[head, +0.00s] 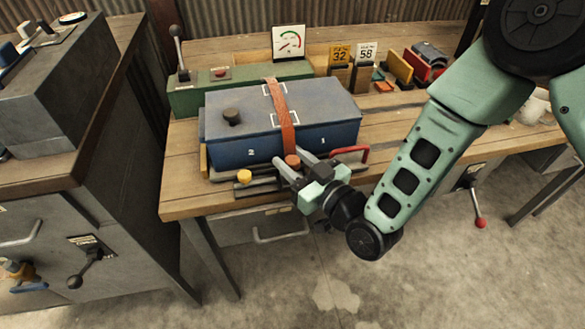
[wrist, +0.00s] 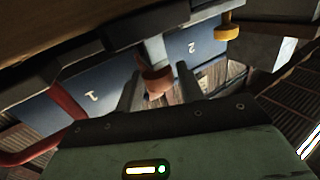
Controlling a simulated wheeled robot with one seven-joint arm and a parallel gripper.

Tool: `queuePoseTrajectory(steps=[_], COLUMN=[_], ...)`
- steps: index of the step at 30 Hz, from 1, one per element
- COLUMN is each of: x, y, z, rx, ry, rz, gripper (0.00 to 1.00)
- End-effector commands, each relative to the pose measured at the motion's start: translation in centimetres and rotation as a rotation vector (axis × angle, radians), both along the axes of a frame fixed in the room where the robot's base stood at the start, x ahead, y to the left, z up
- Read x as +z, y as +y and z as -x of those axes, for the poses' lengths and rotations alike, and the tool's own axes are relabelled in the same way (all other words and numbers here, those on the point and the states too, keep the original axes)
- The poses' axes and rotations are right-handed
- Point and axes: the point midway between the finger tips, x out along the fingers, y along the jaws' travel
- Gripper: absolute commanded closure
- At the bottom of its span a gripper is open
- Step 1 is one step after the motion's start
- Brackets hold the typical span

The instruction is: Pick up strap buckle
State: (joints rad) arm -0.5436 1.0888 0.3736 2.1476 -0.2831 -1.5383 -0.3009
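An orange strap (head: 280,105) runs over the top of a blue box (head: 240,150) and down its front. In the wrist view the fingers stand on either side of the buckle, with small gaps showing. The gripper looks open, and I cannot see it gripping the buckle.
A red handle (head: 350,152) is right of the buckle and a yellow knob (head: 244,176) left of it, both close to my gripper. A green box (head: 186,98) with a lever stands behind. The wooden bench (head: 185,205) has its front edge below the gripper.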

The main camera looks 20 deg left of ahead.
Motion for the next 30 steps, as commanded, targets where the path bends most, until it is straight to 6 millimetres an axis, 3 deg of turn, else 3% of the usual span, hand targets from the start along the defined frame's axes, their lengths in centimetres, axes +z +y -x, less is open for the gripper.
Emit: queuePoseTrajectory(steps=[7, 11, 12, 23, 30], x=[-0.1, -0.1, 0.0, 0.5, 3.2], y=[0.2, 0.2, 0.2, 0.2, 0.2], z=[-0.1, -0.1, -0.1, -0.2, -0.2], rx=[0.0, 0.0, 0.0, -0.001, -0.001], ry=[0.001, 0.001, 0.001, -0.001, -0.003], rz=[0.001, 0.001, 0.001, 0.0, -0.001], gripper=[0.62, 0.96, 0.98, 0.98, 0.98])
